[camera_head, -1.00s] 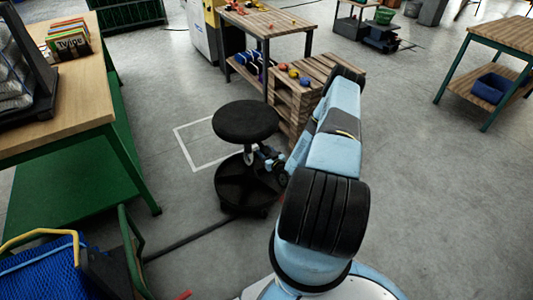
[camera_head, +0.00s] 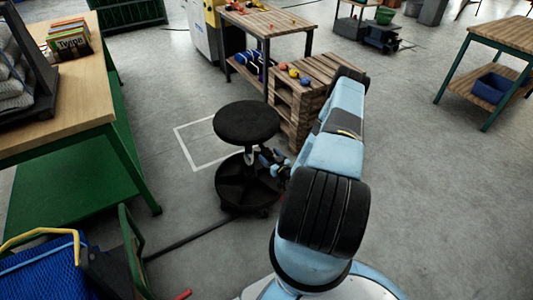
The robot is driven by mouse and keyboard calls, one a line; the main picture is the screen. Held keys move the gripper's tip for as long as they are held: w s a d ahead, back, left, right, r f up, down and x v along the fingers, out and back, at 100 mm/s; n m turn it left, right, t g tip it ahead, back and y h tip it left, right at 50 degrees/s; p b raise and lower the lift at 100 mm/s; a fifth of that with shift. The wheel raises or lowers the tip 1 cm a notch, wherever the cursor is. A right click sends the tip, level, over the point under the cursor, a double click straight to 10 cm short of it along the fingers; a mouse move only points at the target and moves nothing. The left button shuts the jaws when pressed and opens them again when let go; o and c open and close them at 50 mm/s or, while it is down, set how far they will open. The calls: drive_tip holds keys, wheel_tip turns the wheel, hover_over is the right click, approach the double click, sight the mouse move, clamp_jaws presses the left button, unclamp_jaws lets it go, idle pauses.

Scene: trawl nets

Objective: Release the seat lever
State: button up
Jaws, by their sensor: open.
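A black round stool seat (camera_head: 246,122) stands on a short column above a dark round wheeled base (camera_head: 247,184). The seat lever cannot be made out; it may be hidden under the seat or behind my gripper. My gripper (camera_head: 264,158) is small in this view, low at the column just under the seat's right side. It is open. I cannot tell whether it touches the column or a lever.
A pallet-wood stand (camera_head: 318,80) with small coloured items is behind my arm. A wooden workbench (camera_head: 70,104) with green legs fills the left. A blue-lined cart (camera_head: 45,270) stands at lower left. A white floor outline (camera_head: 190,155) and a dark cable lie near the stool.

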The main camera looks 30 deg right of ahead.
drive_tip(key=s, duration=0.9)
drive_tip(key=shift+s+d+r, duration=0.15)
drive_tip(key=shift+s+r, duration=0.1)
drive_tip(key=shift+r, duration=0.05)
